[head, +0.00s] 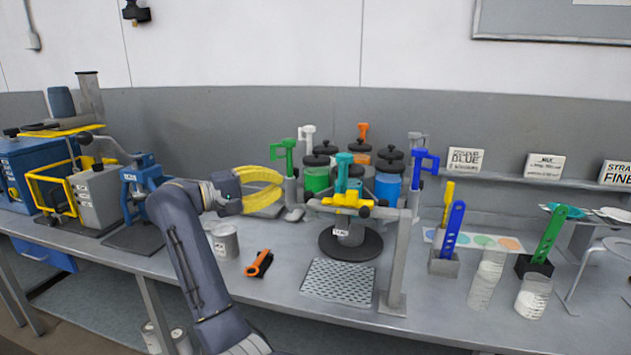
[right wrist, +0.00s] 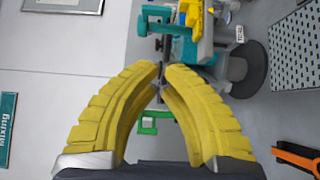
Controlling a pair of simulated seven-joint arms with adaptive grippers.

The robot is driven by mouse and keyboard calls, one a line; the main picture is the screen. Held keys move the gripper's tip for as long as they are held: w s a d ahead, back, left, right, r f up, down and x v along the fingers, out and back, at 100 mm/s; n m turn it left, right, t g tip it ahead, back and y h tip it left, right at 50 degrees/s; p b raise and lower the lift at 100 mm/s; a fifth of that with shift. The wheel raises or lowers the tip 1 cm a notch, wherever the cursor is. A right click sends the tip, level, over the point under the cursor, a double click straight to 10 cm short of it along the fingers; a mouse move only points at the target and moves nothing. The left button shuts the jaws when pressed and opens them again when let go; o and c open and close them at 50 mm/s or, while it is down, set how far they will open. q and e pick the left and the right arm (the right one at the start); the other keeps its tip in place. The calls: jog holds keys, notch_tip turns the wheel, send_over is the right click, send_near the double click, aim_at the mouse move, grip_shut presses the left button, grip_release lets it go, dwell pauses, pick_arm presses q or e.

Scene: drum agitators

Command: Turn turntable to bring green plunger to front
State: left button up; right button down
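The turntable station has a dark round base (head: 350,245) on the bench and carries several dark-lidded jars. The green plunger (head: 283,152) stands on its left side, on a grey post. The teal plunger (head: 344,162) is at the front, by a yellow crosspiece (head: 347,200). My right gripper (head: 282,182) has yellow curved fingers just left of and in front of the green plunger's post. In the right wrist view the fingertips (right wrist: 163,68) nearly meet, and part of a green handle (right wrist: 150,122) shows behind them. I cannot tell whether they touch anything. My left gripper is not in view.
A white plunger (head: 307,134), an orange plunger (head: 362,130) and a blue plunger (head: 425,160) stand around the station. A grey post (head: 400,265) and perforated plate (head: 338,282) are in front.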

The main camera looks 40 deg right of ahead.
jog(key=x, duration=0.9)
jog(key=shift+d, duration=0.2)
jog(key=shift+s+d, duration=0.65)
jog(key=shift+s, duration=0.2)
jog(key=shift+s+d, duration=0.5)
jog(key=shift+s, duration=0.35)
